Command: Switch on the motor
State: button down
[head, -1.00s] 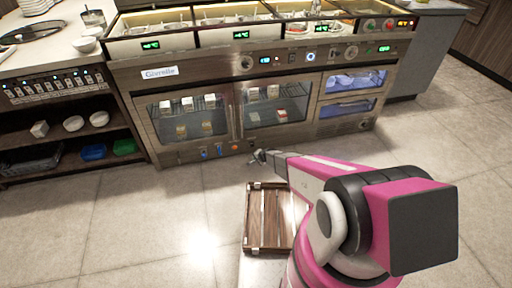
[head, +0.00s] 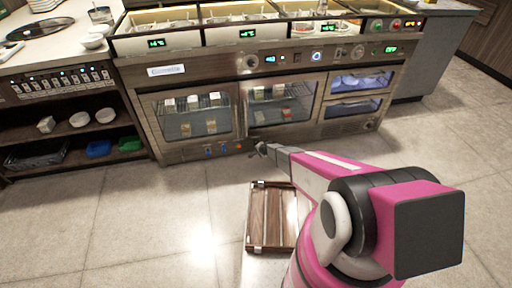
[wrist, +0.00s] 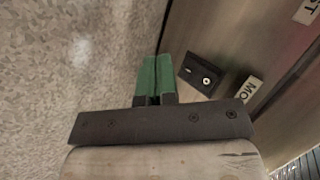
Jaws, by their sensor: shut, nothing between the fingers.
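In the wrist view my gripper (wrist: 155,82) has its two green fingers together and empty. A small dark switch block (wrist: 200,75) with a round metal spot is just right of the fingertips, on the brown cabinet face. The fingers look apart from it, though the gap is hard to judge. A white label (wrist: 248,90) beside the block reads "MO", the rest cut off or hidden. In the head view my gripper (head: 260,149) is low in front of the steel cabinet (head: 185,84), near its bottom panel. The switch block cannot be made out there.
Blue controls (head: 208,151) and an orange button (head: 238,147) sit on the bottom panel, left of my gripper. A second label (wrist: 305,10) ending in "ST" is at the wrist view's top right. A wooden crate (head: 249,222) lies on the floor; floor to its left is clear.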

jog(key=shift+w+a+f, duration=0.1)
jog(key=shift+w+a, duration=0.05)
jog(key=shift+w, duration=0.35)
jog(key=shift+w+a, duration=0.15)
jog(key=shift+w, duration=0.35)
jog(key=shift+w, duration=0.15)
dwell(1.3)
jog(key=shift+w+a, duration=0.1)
jog(key=shift+w, duration=0.2)
jog(key=shift+w+a+f, duration=0.1)
jog(key=shift+w, duration=0.15)
dwell(0.7)
jog(key=shift+s, duration=0.1)
jog(key=shift+s+d, duration=0.25)
jog(key=shift+s, duration=0.4)
jog(key=shift+s+d+r, duration=0.15)
jog(key=shift+s+d, duration=0.05)
jog(key=shift+s, duration=0.6)
jog(key=shift+s+d+r, duration=0.1)
jog(key=shift+s+d, duration=0.15)
jog(key=shift+s, duration=0.55)
jog(key=shift+s+d+r, duration=0.15)
jog(key=shift+s+d, duration=0.05)
jog(key=shift+s, duration=0.6)
